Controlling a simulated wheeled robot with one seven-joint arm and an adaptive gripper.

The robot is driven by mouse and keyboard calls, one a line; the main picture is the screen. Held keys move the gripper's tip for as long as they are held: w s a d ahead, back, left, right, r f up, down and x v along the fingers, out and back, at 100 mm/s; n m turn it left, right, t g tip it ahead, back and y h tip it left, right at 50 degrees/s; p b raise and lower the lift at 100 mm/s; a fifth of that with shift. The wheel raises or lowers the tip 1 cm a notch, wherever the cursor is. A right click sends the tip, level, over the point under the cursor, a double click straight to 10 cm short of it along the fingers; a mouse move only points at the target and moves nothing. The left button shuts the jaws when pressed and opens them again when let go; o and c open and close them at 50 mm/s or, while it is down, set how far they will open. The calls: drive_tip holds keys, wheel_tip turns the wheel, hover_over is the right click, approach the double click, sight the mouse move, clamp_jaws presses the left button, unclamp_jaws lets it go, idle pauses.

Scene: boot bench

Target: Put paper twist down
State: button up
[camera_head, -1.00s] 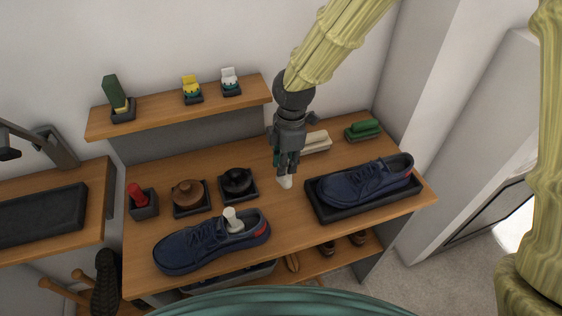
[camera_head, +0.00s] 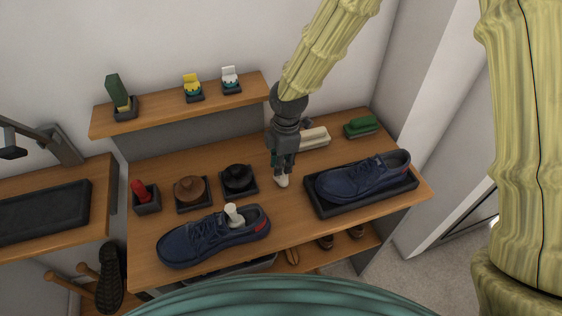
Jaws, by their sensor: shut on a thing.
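The paper twist (camera_head: 282,181) is a small white piece at the tip of my gripper (camera_head: 281,171). My gripper is shut on it and points down at the wooden bench top (camera_head: 330,215), between the two blue shoes. I cannot tell whether the twist touches the bench. A second white twist (camera_head: 233,215) stands in the opening of the left blue shoe (camera_head: 212,238), which lies on the bare bench. The right blue shoe (camera_head: 362,176) sits in a black tray (camera_head: 320,208).
Brown (camera_head: 190,193) and black (camera_head: 238,180) round tins, a red item in a dark holder (camera_head: 146,198), a cream brush (camera_head: 314,138) and a green brush (camera_head: 361,126) stand around. A shelf (camera_head: 180,110) runs behind. Bare wood surrounds the gripper's tip.

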drive_tip(key=o, duration=0.7)
drive_tip(key=shift+f, duration=0.1)
drive_tip(key=shift+o, duration=0.2)
wheel_tip(320, 180, up, 12)
drive_tip(key=b, duration=0.2)
drive_tip(key=shift+d+b, duration=0.3)
drive_tip(key=shift+d, duration=0.1)
drive_tip(key=shift+w, duration=0.1)
